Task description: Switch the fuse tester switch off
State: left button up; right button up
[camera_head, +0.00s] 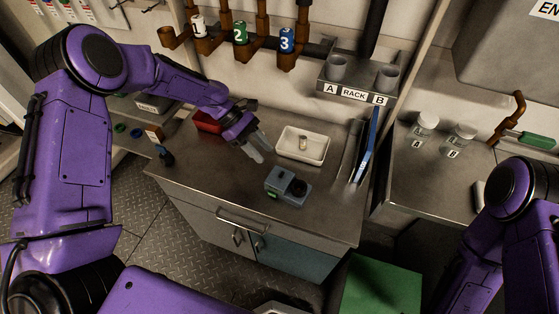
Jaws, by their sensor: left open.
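A small blue-grey box with a dark round part on top and a green mark on its front, which looks like the fuse tester (287,188), sits near the front edge of the metal counter. Its switch is too small to make out. My left gripper (257,151) is open and empty above the counter, up and left of the tester and apart from it. My right arm shows at the lower right, but its gripper is out of the picture.
A white tray (316,158) holding a small cylinder stands behind the tester. A red bin (207,123) is behind my left gripper. A blue clipboard-like panel (369,146) leans at the counter's right. A rack (350,92) with two cups hangs above. The counter's front left is mostly clear.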

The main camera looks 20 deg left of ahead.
aim_at(281, 173)
pick_arm(q)
jog(key=d, duration=0.1)
jog(key=s+d+f, duration=0.1)
jog(key=d+f+p, duration=0.1)
jog(key=shift+s+d+f, duration=0.1)
jog(key=shift+s+d, duration=0.05)
jog(key=shift+s, duration=0.15)
jog(key=d+f, duration=0.1)
jog(key=f, duration=0.1)
jog(key=d+f+p, duration=0.1)
jog(key=shift+w+d+f, duration=0.3)
jog(key=shift+s+r, duration=0.15)
jog(key=shift+s, duration=0.1)
grip_shut()
pick_arm(e)
jog(key=shift+s+d+r, duration=0.1)
jog(key=shift+s+r, duration=0.05)
jog(key=shift+r, duration=0.45)
jog(key=shift+s+r, duration=0.15)
jog(key=shift+r, duration=0.4)
